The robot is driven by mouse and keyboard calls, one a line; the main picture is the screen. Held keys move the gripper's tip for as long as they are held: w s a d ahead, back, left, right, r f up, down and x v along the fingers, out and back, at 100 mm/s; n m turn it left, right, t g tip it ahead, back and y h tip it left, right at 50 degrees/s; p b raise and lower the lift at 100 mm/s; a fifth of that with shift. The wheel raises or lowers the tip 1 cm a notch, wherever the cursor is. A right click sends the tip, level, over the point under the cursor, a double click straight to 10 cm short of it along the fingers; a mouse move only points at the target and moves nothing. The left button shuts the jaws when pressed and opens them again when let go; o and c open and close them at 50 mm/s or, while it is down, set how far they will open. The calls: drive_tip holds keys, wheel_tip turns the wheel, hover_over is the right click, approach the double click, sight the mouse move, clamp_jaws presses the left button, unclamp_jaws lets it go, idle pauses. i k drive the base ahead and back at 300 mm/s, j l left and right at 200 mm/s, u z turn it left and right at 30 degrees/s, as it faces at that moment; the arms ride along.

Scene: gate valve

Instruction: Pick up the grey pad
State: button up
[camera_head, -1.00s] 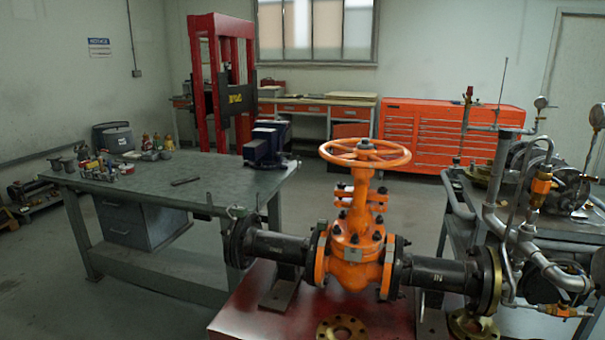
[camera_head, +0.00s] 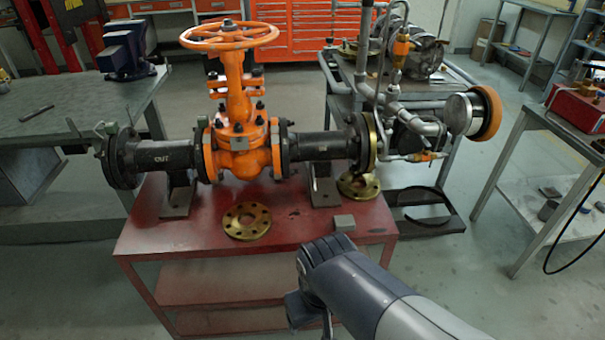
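The grey pad (camera_head: 344,222) is a small, flat-topped grey block. It lies on the red table (camera_head: 290,232) near its front right edge, just in front of a brass flange and apart from it. My arm enters from the lower right. Its wrist is in front of the table edge, below and slightly left of the pad in the picture. My gripper's fingers do not show, so I see nothing held.
An orange gate valve (camera_head: 237,140) with black pipes stands on the red table. Brass flanges lie at the front middle (camera_head: 246,220) and right (camera_head: 358,187). A workbench (camera_head: 75,100) is at left, a pump bench behind right.

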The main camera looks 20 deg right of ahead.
sight(342, 223)
drive_tip(key=i+z, duration=0.2)
drive_tip(key=z, duration=0.2)
drive_tip(key=i+j+z, duration=0.1)
drive_tip(key=z, duration=0.3)
drive_tip(key=i+j+z, duration=0.2)
drive_tip(key=z, duration=0.2)
